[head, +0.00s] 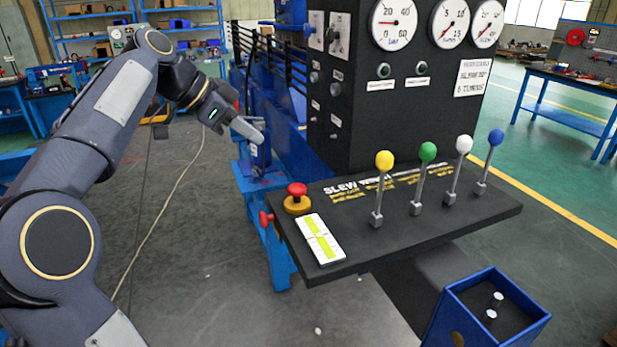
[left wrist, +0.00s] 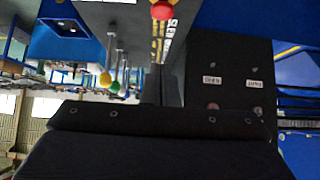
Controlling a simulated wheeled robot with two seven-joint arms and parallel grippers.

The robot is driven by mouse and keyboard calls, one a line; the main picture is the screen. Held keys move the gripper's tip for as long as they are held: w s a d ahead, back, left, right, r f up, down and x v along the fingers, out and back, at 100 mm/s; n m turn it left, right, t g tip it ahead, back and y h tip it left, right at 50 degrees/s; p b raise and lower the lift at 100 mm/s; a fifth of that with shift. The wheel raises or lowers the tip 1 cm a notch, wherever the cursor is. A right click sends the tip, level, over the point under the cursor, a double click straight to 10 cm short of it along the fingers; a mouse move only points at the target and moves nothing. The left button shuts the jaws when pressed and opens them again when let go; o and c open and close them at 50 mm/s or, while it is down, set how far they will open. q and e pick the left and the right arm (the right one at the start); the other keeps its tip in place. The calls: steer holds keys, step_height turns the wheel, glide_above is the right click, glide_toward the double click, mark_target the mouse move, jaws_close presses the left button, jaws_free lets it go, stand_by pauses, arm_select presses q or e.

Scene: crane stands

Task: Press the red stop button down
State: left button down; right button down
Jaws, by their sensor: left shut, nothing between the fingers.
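The red stop button (head: 297,189) is a mushroom head on a yellow base at the left end of the dark control shelf. It also shows at the top of the left wrist view (left wrist: 162,10). My left gripper (head: 258,136) is shut and empty. In the head view it hangs above and to the left of the button, apart from it, beside the blue frame of the machine. A second, smaller red knob (head: 266,218) sticks out from the shelf's left edge. My right gripper is not in view.
A white and green level gauge (head: 320,239) lies beside the button. Levers with yellow (head: 384,160), green (head: 428,151), white (head: 463,144) and blue (head: 495,137) knobs rise from the shelf. The black gauge panel (head: 400,110) stands behind. A blue bin (head: 447,318) is below right.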

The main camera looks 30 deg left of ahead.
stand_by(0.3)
arm_select(q)
steer(key=p, duration=0.1)
glide_above(292, 187)
steer(key=f, duration=0.6)
steer(key=shift+s+a+f, duration=0.25)
steer(key=shift+s+f, duration=0.1)
steer(key=shift+f, duration=0.05)
step_height(292, 187, down, 3)
steer(key=shift+r+p, duration=0.2)
steer(key=shift+p, duration=0.2)
steer(key=shift+f, duration=0.85)
step_height(292, 187, down, 2)
steer(key=b, duration=0.2)
steer(key=shift+b, duration=0.3)
steer(key=shift+f, duration=0.1)
